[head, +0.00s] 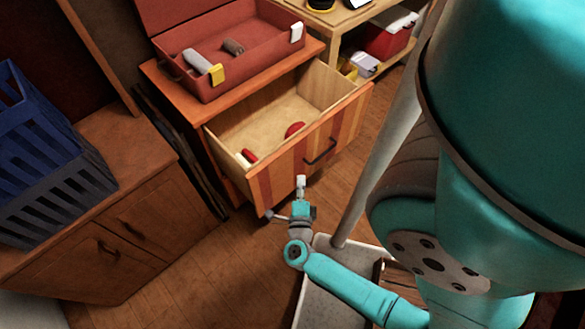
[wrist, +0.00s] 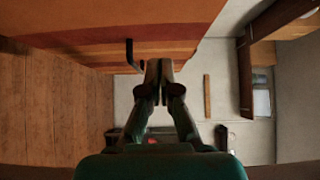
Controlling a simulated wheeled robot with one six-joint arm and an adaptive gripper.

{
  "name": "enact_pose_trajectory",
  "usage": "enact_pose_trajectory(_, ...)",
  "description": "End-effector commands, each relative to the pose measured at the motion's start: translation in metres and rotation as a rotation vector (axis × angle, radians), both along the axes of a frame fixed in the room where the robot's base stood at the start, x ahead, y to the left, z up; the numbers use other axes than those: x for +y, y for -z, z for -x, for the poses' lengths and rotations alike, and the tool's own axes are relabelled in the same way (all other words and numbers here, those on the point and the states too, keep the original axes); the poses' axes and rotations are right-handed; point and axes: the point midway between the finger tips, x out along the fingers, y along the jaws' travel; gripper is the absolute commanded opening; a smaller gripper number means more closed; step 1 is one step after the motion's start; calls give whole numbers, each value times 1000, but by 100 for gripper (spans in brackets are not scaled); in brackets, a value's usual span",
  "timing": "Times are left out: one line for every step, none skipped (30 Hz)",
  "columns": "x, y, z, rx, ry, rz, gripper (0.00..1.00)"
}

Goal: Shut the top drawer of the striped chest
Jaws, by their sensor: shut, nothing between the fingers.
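The striped chest (head: 160,78) stands at the upper middle of the head view with its top drawer (head: 345,107) pulled far out. The drawer front has orange and dark red vertical stripes and a dark bar handle (head: 320,152). Inside lie a red round item (head: 294,129) and a small red and white item (head: 247,157). In the wrist view my gripper (wrist: 159,68) is near the striped front (wrist: 120,45) and the handle (wrist: 130,52). Contact cannot be told.
An open red toolbox (head: 240,60) sits on top of the chest. A wooden cabinet (head: 90,215) with a blue crate (head: 40,160) stands at left. A shelf with a red box (head: 388,40) is behind.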

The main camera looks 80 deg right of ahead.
Motion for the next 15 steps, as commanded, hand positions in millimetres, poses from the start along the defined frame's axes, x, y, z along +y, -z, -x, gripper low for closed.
enact_pose_trajectory(-5,0,0,-1,5,0,0)
enact_pose_trajectory(-7,0,-1,-2,5,0,0)
enact_pose_trajectory(-10,0,-2,-2,5,1,0)
enact_pose_trajectory(-13,0,-3,-2,5,1,0)
enact_pose_trajectory(-16,0,-3,-2,5,1,0)
enact_pose_trajectory(-19,0,-4,-3,5,0,0)
enact_pose_trajectory(-21,0,-4,-3,5,0,0)
enact_pose_trajectory(-24,0,-5,-3,5,0,0)
enact_pose_trajectory(-27,-1,-8,-3,3,0,0)
enact_pose_trajectory(-29,-1,-14,-4,1,1,0)
enact_pose_trajectory(-32,-1,-18,-3,1,1,0)
enact_pose_trajectory(-34,-1,-23,-3,1,1,0)
enact_pose_trajectory(-36,0,-25,-2,1,1,0)
enact_pose_trajectory(-38,0,-28,-2,1,1,0)
enact_pose_trajectory(-40,0,-31,-2,1,1,0)
